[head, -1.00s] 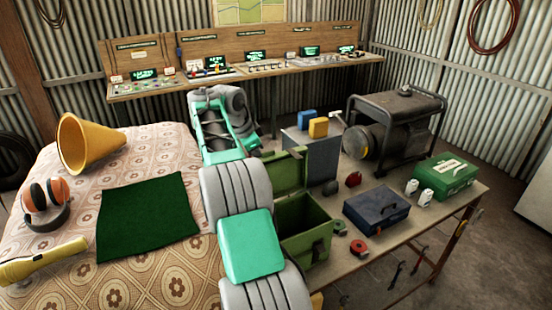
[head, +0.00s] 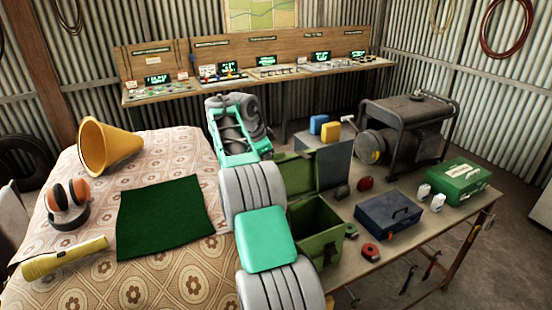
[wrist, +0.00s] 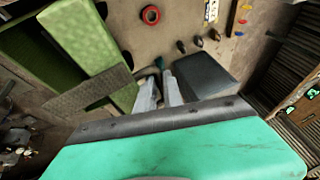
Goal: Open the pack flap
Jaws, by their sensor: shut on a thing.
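The pack is an olive-green box (head: 318,220) on the bench in the head view, just right of my arm. Its flap (head: 300,172) stands up at the back, with the box mouth uncovered; my arm hides part of its left side. The pack also shows at the upper left of the wrist view (wrist: 82,32), near a dark panel with a green edge. My gripper (wrist: 160,88) shows in the wrist view with its fingers close together beside that green edge. My arm hides the gripper in the head view.
A dark blue toolbox (head: 388,213), a red tape roll (head: 370,250) and a green case (head: 458,182) lie right of the pack. A generator (head: 405,135) stands behind. Left, a patterned cloth holds a green mat (head: 165,215), yellow torch (head: 62,258) and yellow cone (head: 105,148).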

